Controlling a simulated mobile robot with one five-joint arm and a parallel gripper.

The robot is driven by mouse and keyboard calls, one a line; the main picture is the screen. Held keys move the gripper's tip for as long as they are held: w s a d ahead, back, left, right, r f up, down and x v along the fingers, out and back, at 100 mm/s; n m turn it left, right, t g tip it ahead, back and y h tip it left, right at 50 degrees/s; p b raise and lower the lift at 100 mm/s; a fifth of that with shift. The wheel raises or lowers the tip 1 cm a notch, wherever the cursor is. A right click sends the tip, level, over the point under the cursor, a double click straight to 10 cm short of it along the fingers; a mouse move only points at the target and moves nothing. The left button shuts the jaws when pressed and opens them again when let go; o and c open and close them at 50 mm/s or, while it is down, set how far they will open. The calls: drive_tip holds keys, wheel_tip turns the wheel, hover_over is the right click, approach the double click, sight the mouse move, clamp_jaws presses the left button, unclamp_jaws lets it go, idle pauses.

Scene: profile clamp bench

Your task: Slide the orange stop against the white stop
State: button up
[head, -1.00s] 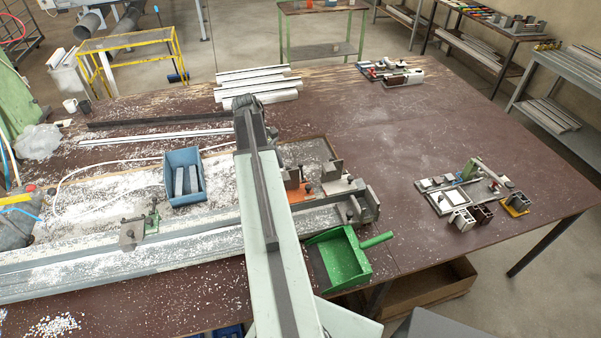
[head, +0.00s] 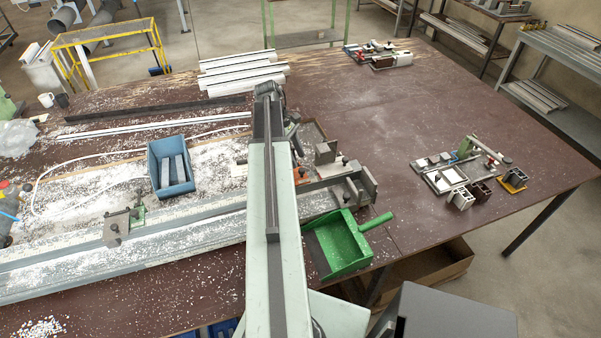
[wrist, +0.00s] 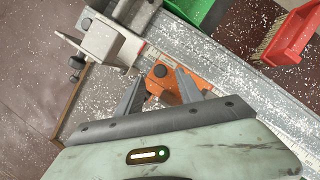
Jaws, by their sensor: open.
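The orange stop (wrist: 166,84) sits on the grey, chip-strewn rail in the wrist view, with a dark knob on it. My gripper (wrist: 158,74) is open, its two fingers to the left and right of the orange stop; I cannot tell whether they touch it. The white stop (wrist: 128,46), with an upright grey plate and dark knob, stands up and left of the orange stop, a short gap away. In the head view the white stop (head: 334,170) is right of my arm. The orange stop (head: 301,175) is mostly hidden by my arm there, and my fingertips are hidden.
A green dustpan (head: 338,245) lies at the bench's front edge, right of my arm. A red brush (wrist: 291,37) shows in the wrist view. A blue bin (head: 173,190) with grey blocks stands left. Small fixtures (head: 470,175) lie right; the bench between is clear.

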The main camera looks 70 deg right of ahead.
sight(302, 170)
drive_tip(key=b+x, duration=0.3)
drive_tip(key=x, duration=0.2)
drive_tip(key=shift+w, duration=0.1)
drive_tip(key=shift+r, duration=0.1)
clamp_jaws()
idle(1.1)
